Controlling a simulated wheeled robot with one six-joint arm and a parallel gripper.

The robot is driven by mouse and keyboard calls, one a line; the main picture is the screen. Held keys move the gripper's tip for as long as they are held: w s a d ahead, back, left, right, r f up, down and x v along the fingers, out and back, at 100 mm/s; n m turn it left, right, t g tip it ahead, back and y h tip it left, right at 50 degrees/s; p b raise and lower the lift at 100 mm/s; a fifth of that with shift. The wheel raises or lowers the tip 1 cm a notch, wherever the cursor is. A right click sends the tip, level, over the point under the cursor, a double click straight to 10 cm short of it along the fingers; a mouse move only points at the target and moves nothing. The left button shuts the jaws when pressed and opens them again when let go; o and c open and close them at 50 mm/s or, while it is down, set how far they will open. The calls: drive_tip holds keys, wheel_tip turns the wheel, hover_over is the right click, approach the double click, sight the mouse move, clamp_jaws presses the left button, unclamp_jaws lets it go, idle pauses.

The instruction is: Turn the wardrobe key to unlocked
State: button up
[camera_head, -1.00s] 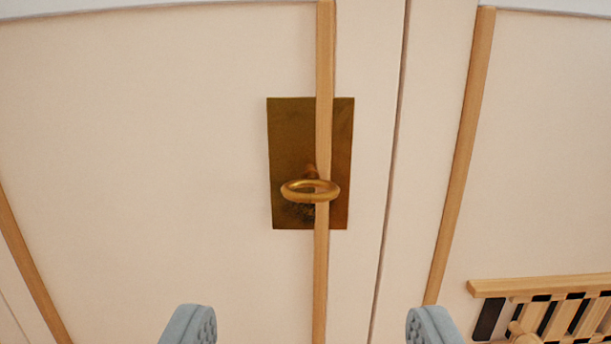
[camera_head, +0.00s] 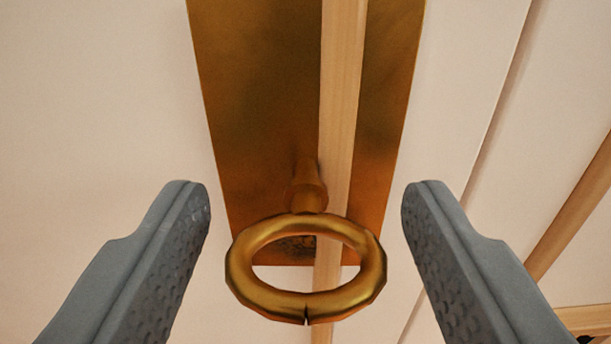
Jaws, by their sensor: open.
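The wardrobe key (camera_head: 372,268) is brass, with a ring-shaped bow that lies across the picture, wider than it is tall. Its shaft (camera_head: 306,192) runs back to a brass lock plate (camera_head: 262,110) on the pale wardrobe front (camera_head: 95,90). My gripper (camera_head: 305,200) is open, with one grey finger on each side of the key. The ring is between the fingers, with a gap on both sides, and neither finger appears to touch it.
A vertical wooden strip (camera_head: 342,80) passes over the lock plate close behind the key. Another wooden strip (camera_head: 575,215) and a panel seam are at the right. Plain panel is free at the left.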

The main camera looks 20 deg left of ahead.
drive_tip(key=shift+w, duration=0.15)
drive_tip(key=c, duration=1)
